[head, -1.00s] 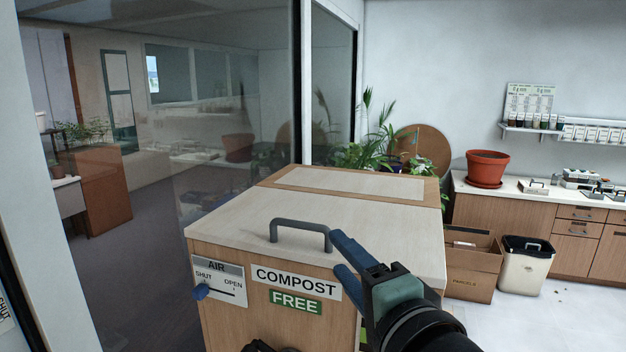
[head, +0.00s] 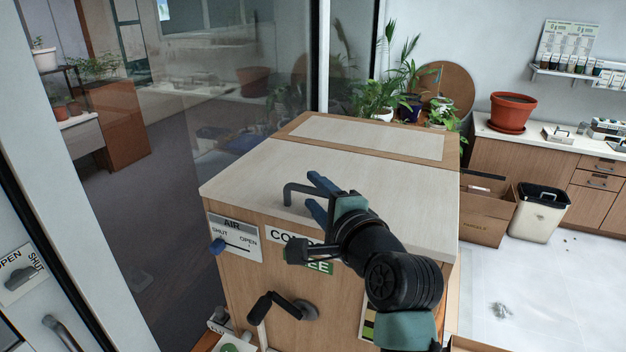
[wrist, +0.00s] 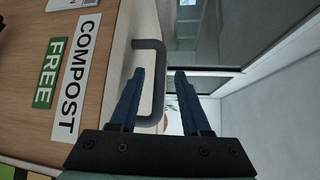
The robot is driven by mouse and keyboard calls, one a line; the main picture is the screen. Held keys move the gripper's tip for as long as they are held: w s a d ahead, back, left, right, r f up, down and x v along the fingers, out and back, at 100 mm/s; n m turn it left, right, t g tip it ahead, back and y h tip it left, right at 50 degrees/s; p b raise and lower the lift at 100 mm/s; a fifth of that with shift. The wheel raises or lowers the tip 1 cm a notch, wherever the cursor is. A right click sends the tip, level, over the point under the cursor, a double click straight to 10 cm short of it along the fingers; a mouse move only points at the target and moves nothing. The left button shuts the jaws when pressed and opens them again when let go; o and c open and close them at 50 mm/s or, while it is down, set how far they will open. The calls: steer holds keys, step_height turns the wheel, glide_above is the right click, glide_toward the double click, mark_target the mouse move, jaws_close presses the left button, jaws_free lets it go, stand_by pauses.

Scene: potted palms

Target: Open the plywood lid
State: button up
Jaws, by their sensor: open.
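The plywood lid (head: 400,195) is a pale panel lying flat and closed on the front part of the wooden compost box (head: 240,285). A grey bar handle (head: 287,193) stands near the lid's front edge. My gripper (head: 314,191) is at the handle's right part, its blue fingers open and hiding some of the bar. In the wrist view, the handle (wrist: 160,85) shows between the two open fingers of my gripper (wrist: 160,73), nearer the left one. I cannot tell whether a finger touches it.
A blue-knobbed AIR slider (head: 218,246) and a black crank (head: 285,305) are on the box front. A glass partition (head: 250,110) stands behind left. Potted palms (head: 385,95) stand behind the box. A cardboard box (head: 485,215) and bin (head: 540,213) are at right.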

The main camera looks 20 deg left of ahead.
steer(key=shift+w+a+f, duration=0.1)
steer(key=shift+w+a, duration=0.4)
steer(key=shift+w, duration=0.05)
jaws_close()
stand_by(1.1)
